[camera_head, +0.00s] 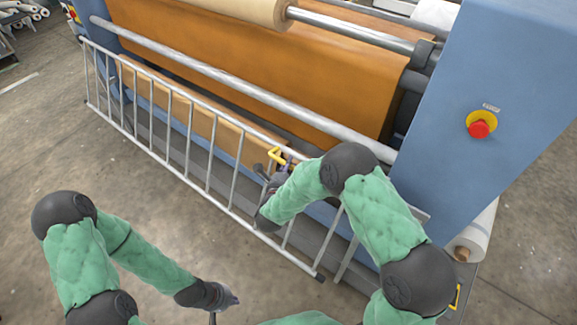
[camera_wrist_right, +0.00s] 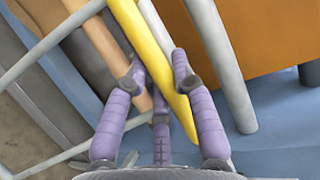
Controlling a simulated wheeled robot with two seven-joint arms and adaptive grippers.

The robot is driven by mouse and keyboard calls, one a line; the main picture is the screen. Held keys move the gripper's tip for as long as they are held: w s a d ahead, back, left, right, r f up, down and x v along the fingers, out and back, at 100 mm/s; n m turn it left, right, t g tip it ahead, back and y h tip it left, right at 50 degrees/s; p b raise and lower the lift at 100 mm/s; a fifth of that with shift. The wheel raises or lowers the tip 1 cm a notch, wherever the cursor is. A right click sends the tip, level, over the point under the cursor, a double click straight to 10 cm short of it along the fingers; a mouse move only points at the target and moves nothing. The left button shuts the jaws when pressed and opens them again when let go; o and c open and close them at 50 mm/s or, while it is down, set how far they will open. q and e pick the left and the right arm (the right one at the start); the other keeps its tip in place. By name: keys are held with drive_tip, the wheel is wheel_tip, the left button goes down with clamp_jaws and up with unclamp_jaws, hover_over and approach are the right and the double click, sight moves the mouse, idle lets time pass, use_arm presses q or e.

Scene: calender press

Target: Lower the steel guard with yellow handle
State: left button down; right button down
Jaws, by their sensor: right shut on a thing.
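The steel guard (camera_head: 188,140) is a long barred rail across the front of the blue press, standing raised at an angle above the floor. Its yellow handle (camera_head: 277,154) sits on the top bar, right of the middle; it also shows as a yellow bar in the right wrist view (camera_wrist_right: 152,60). My right gripper (camera_head: 275,168) is at the handle, its purple fingers (camera_wrist_right: 160,85) on both sides of the yellow bar and shut on it. My arm partly hides the guard's right end. My left gripper (camera_head: 228,298) hangs low over the floor, away from the guard; its fingers are too small to read.
The blue press housing (camera_head: 480,70) with a red emergency button (camera_head: 479,128) stands at the right. An orange sheet (camera_head: 270,75) and steel rollers (camera_head: 240,82) lie behind the guard. A white roll (camera_head: 480,230) is at the lower right. The concrete floor (camera_head: 60,150) at the left is clear.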

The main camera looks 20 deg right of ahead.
wheel_tip(320, 180, down, 43)
drive_tip(key=b, duration=1)
drive_tip(key=shift+b, duration=0.4)
drive_tip(key=c, duration=1)
unclamp_jaws()
